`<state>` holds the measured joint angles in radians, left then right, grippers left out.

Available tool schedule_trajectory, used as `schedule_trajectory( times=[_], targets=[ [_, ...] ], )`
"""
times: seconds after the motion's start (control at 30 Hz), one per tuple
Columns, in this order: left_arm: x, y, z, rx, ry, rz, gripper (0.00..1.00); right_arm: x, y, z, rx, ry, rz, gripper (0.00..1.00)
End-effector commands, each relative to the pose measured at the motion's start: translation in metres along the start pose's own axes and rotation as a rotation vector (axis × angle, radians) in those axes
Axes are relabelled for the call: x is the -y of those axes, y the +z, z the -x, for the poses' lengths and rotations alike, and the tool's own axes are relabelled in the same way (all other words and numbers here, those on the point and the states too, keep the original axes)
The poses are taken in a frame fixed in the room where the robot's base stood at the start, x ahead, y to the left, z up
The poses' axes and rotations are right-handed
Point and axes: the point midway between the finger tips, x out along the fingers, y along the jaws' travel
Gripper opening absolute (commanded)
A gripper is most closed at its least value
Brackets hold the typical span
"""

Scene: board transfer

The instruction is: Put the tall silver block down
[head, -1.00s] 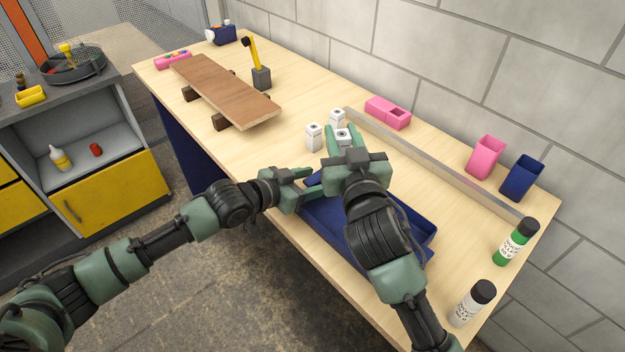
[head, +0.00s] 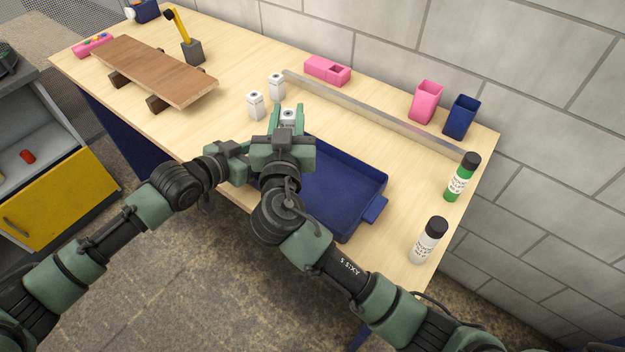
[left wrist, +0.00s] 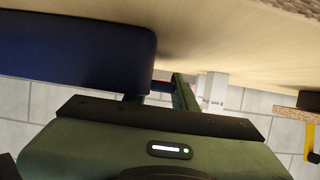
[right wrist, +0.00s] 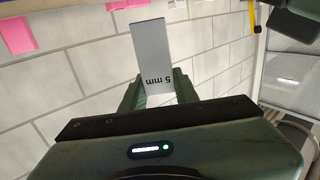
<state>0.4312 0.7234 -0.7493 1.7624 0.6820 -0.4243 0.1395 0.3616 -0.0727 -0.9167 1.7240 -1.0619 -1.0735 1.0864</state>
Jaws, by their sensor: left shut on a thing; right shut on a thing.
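My right gripper (head: 287,120) is shut on the tall silver block (right wrist: 153,55), which reads "5 mm" upside down in the right wrist view and sticks out past the fingertips. In the head view only its pale top (head: 288,115) shows between the fingers, just beyond the far left corner of the blue tray (head: 372,187). I cannot tell whether its lower end touches the table. My left gripper (head: 228,160) is at the tray's left end, shut on the tray's handle, mostly hidden in the head view. The tray's side (left wrist: 75,50) shows in the left wrist view.
Two pale blocks (head: 255,106) (head: 276,87) stand close beyond my right gripper. A long metal strip (head: 375,115) lies behind the tray. A wooden board (head: 155,70) rests on supports at left. Two bottles (head: 462,178) (head: 428,240) stand at right.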

Motion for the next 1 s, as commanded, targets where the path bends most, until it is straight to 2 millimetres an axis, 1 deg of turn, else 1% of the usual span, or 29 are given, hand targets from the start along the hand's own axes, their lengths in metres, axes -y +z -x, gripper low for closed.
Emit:
schedule_trajectory(
  times=[0.1,0.2,0.27,0.37,0.53,0.77,0.9,1.0],
  targets=[
    [0.000,0.000,0.000,0.001,0.000,0.000,0.00,-0.005,-0.007,0.007,-0.004,0.109,-0.002,0.00],
    [0.000,0.000,0.000,0.001,0.000,0.000,0.00,-0.010,-0.011,0.013,-0.002,0.174,-0.004,0.00],
    [0.000,0.000,0.000,0.001,0.000,0.000,0.00,-0.012,-0.011,0.016,-0.001,0.198,-0.001,0.00],
    [0.000,0.000,0.000,0.001,0.000,0.000,0.00,-0.014,0.003,0.017,0.001,0.215,0.003,0.00],
    [0.000,0.000,0.000,0.001,0.000,0.000,0.00,-0.014,0.034,0.018,0.000,0.216,0.005,0.00],
    [0.000,0.000,0.000,0.001,0.000,0.000,0.00,-0.013,0.058,0.018,0.001,0.214,0.003,0.00],
    [0.000,0.000,0.000,0.001,0.000,0.000,0.00,-0.014,0.079,0.017,0.001,0.214,0.004,0.00],
    [0.000,0.000,0.000,0.001,0.000,0.000,0.00,-0.014,0.086,0.017,0.000,0.214,0.002,0.00]
  ],
)
